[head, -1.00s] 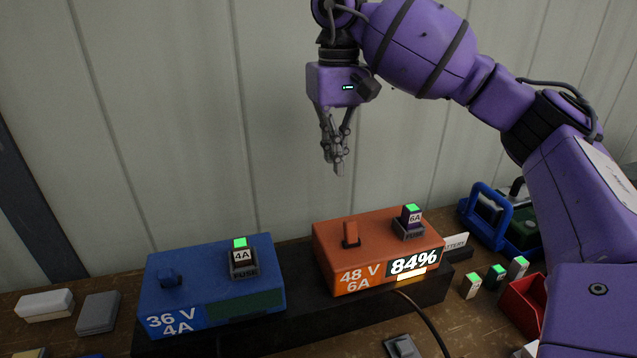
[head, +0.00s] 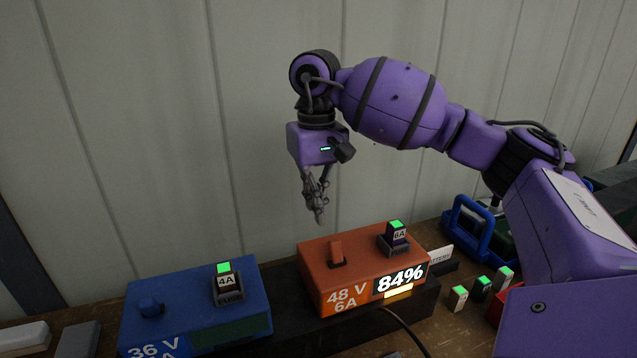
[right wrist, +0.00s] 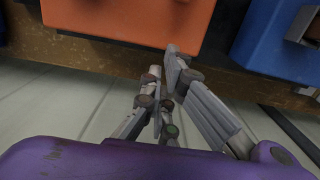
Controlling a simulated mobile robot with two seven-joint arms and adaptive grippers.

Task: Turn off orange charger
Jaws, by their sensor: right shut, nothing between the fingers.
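The orange charger (head: 325,262) stands on a dark block on the bench, marked 48 V 6A, with its display lit at 84%. An orange switch lever (head: 336,252) stands up on its top, left of a plugged-in 6A fuse (head: 397,233) with a green top. My right gripper (head: 319,218) is shut and empty, pointing down above and behind the charger's left part, apart from it. In the right wrist view the fingers (right wrist: 172,75) show close together near the charger's edge (right wrist: 130,18). My left gripper is not in view.
A blue charger (head: 190,300), marked 36 V, stands to the left with a 4A fuse (head: 226,282). Several small green-topped fuses (head: 482,287) and a blue-handled item (head: 470,228) are at the right. A cable runs down from the orange charger's front. A panelled wall stands behind.

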